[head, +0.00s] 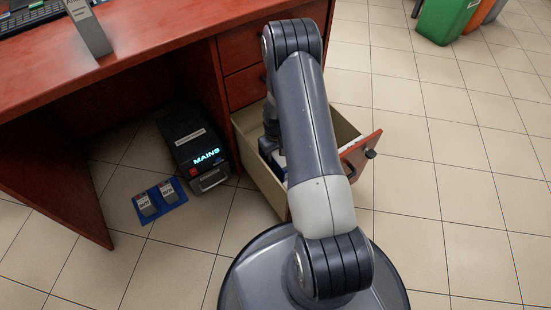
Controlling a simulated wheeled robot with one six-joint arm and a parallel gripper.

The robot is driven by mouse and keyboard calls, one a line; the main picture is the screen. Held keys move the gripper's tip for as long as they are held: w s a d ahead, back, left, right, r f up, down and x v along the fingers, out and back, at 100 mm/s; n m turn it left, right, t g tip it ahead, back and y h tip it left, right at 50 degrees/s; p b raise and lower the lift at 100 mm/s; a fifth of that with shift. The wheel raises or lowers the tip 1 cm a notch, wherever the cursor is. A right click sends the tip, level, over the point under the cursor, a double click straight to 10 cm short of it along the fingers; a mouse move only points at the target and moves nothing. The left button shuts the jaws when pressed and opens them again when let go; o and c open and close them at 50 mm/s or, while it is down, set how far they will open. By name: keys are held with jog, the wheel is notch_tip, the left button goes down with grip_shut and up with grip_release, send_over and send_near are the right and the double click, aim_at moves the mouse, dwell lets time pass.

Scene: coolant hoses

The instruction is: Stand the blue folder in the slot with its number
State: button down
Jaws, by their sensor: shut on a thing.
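The wooden desk's lower drawer (262,178) is pulled out, with pale inner walls and a red-brown front. My arm reaches over it and covers much of its inside. My gripper (272,147) shows only in part, as a dark shape pointing down into the drawer left of my arm. The fingertips and the rest of the folder are hidden. No numbers or slots can be read inside the drawer.
A black box (195,145) lit "MAINS" stands under the desk (150,50), near a blue mat (172,205) bearing two grey blocks. A green bin (445,20) stands far right; floor between is clear.

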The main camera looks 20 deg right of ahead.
jog(key=shift+f, duration=1.2)
jog(key=shift+f+b, duration=0.2)
jog(key=shift+b, duration=0.25)
jog(key=c, duration=0.8)
grip_release()
jog(key=shift+c, duration=0.2)
jog(key=shift+r, duration=0.2)
notch_tip(320, 180, up, 12)
jog(key=p, duration=0.4)
